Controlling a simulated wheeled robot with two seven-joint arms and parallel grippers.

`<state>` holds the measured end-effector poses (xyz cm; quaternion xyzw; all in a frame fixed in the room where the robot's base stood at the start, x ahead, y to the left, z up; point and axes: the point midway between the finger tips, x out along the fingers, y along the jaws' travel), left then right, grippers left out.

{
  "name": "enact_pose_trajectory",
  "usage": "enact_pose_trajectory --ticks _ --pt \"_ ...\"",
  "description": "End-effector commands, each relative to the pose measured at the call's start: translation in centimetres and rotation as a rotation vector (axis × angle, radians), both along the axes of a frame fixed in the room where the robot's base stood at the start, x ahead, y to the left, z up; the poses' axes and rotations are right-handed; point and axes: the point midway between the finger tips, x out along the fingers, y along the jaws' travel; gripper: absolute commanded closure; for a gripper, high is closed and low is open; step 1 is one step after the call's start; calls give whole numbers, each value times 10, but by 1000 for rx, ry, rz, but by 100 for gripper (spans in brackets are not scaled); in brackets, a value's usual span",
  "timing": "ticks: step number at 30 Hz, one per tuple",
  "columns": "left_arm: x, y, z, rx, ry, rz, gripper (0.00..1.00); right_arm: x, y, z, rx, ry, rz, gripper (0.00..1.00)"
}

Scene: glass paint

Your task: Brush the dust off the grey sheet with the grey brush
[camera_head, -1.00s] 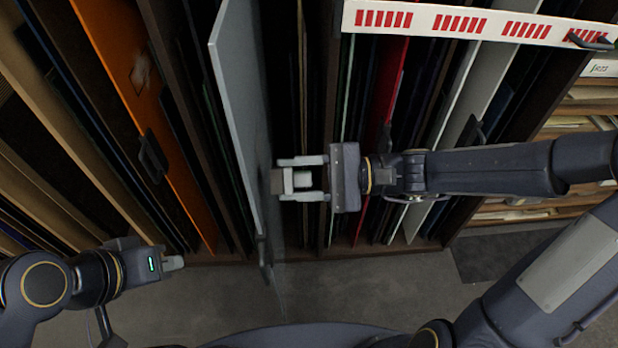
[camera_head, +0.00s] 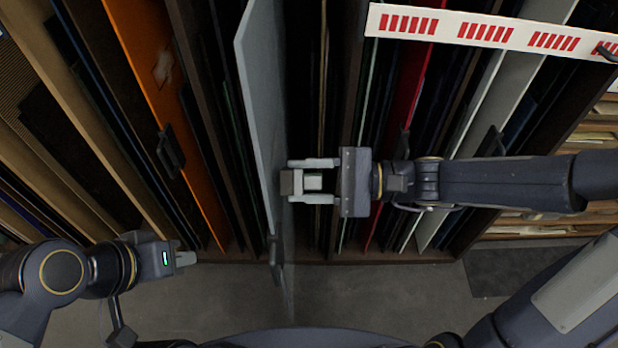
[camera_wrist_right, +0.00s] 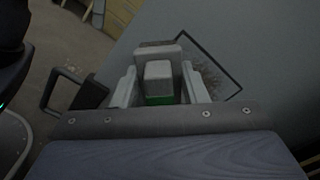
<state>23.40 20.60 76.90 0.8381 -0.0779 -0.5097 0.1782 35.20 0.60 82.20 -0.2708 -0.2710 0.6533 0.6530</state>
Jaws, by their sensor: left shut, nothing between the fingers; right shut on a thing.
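The grey sheet (camera_head: 262,110) stands upright among the racked sheets, left of centre in the head view, and fills much of the right wrist view (camera_wrist_right: 250,40). A brown dust patch (camera_wrist_right: 210,72) inside a dark outline shows on it in the wrist view. My right gripper (camera_head: 300,181) is shut on the grey brush (camera_head: 286,183), which points left at the sheet. The wrist view shows the brush (camera_wrist_right: 158,52) between the fingers, in front of the dust; I cannot tell whether it touches. My left gripper (camera_head: 190,258) is shut and empty at lower left.
An orange sheet (camera_head: 160,100) with a dark handle (camera_head: 170,152) stands to the left. A red sheet (camera_head: 400,110) and a white sheet (camera_head: 475,120) stand to the right. A white, red-striped bar (camera_head: 490,33) crosses the upper right. The grey floor (camera_head: 350,295) is clear in front.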

Motion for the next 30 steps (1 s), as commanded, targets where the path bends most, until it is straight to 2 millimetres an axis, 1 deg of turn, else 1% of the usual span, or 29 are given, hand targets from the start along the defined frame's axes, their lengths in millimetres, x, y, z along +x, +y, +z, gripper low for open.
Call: enact_pose_trajectory --ticks 20,23,30 --pt "0 0 -4 0 0 0 100 0 13 0 1 0 1 79" --pt "0 0 -3 0 0 0 100 4 13 1 1 0 0 79" --pt "0 0 2 0 0 0 100 26 11 2 2 0 -1 79"
